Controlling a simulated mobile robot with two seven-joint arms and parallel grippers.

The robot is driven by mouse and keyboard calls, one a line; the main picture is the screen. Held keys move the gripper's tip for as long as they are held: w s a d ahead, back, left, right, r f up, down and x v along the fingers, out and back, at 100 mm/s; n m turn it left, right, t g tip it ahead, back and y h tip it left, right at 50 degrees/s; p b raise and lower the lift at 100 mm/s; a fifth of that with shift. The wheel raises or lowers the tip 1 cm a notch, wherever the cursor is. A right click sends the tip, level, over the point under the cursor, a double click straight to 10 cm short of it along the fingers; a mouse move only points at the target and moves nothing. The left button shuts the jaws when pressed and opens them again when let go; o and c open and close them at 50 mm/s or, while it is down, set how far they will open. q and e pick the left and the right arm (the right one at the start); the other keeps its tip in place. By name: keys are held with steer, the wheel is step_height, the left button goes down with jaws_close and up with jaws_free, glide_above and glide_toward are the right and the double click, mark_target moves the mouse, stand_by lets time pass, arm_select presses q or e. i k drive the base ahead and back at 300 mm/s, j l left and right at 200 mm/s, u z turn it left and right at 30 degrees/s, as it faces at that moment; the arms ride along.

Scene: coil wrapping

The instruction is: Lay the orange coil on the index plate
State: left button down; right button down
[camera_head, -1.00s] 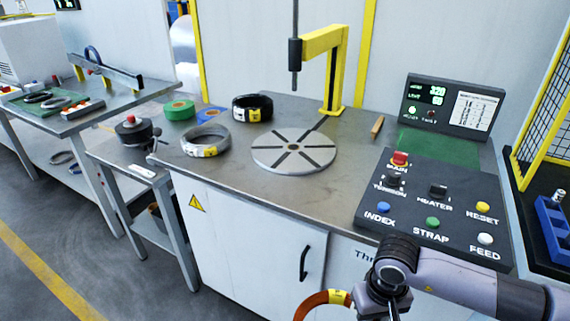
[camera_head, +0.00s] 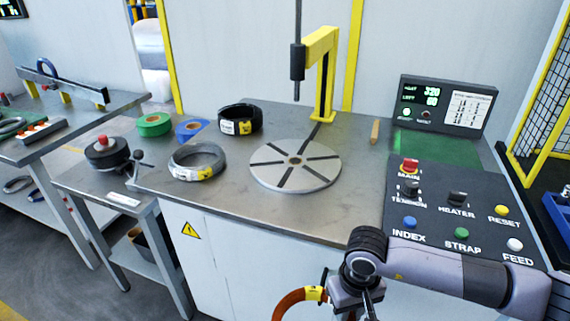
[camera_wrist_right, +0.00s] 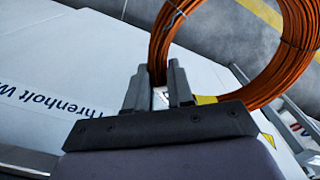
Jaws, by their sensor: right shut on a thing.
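The orange coil (camera_head: 290,301) hangs in front of the bench at the bottom of the head view, partly cut off by the frame edge. In the right wrist view the orange coil (camera_wrist_right: 237,95) is a large ring of wire, and my right gripper (camera_wrist_right: 163,85) is shut on its rim. In the head view my right gripper (camera_head: 352,304) is lower than the bench top. The index plate (camera_head: 295,166) is a round grey disc with dark radial slots on the bench, with nothing on it. My left gripper is in neither view.
A grey coil (camera_head: 197,162) and a black coil (camera_head: 240,119) lie on the bench left of the plate. A yellow post (camera_head: 325,80) with a dark vertical rod stands behind the plate. The control panel (camera_head: 455,215) is at the right. Bare bench top lies in front of the plate.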

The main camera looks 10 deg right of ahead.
mark_target(296, 160)
steer(key=i+j, duration=0.2)
steer(key=j, duration=0.15)
steer(key=i+j, duration=0.2)
steer(key=i+j+z, duration=0.1)
steer(key=j, duration=0.35)
steer(key=i, duration=0.1)
